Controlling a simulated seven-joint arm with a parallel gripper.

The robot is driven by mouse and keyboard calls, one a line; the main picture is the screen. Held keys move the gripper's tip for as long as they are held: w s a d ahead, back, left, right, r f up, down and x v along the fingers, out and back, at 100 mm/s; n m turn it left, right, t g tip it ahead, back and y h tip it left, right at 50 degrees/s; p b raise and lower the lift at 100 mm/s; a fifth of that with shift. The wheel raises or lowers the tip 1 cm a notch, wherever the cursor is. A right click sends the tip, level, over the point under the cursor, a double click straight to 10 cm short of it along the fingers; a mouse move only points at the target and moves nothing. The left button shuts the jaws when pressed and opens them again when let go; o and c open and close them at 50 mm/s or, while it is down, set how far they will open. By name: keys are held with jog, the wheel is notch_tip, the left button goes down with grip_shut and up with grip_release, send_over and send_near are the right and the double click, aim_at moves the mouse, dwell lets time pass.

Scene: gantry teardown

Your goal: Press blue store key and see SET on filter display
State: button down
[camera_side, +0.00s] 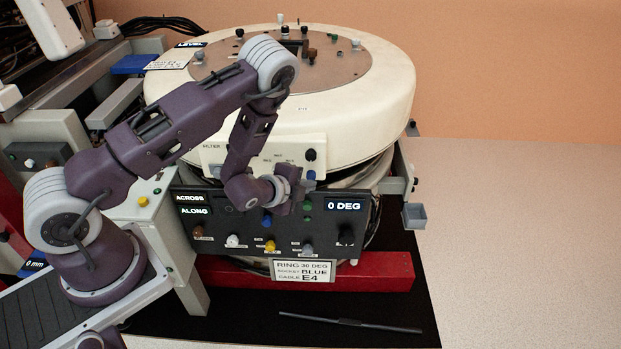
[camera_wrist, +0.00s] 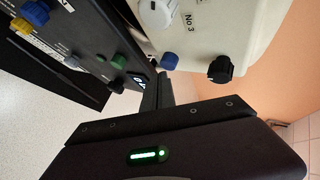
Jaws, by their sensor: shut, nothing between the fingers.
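The white filter panel (camera_side: 213,158), labelled FILTER, is on the front of the cream ring housing, partly hidden behind my arm. In the wrist view a blue key (camera_wrist: 169,61) sits on the white panel's lower edge, next to a black knob (camera_wrist: 220,69) and near a "No 3" label. My gripper (camera_side: 304,197) is shut and empty in front of the panels. In the wrist view its dark fingertips (camera_wrist: 163,76) appear just below the blue key; I cannot tell whether they touch it. No filter display reading is visible.
Below is a dark control panel (camera_side: 225,225) with several coloured knobs, including another blue one (camera_side: 267,221), and a display (camera_side: 344,206) reading 0 DEG. A sign (camera_side: 303,271) hangs below it. A dark rod (camera_side: 350,322) lies on the black mat. The pale floor at right is clear.

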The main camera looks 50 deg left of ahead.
jog(key=shift+w+a, duration=0.35)
dwell(0.7)
jog(key=shift+s+d, duration=0.7)
jog(key=s+d, duration=0.4)
jog(key=shift+s+d, duration=0.1)
dwell(0.6)
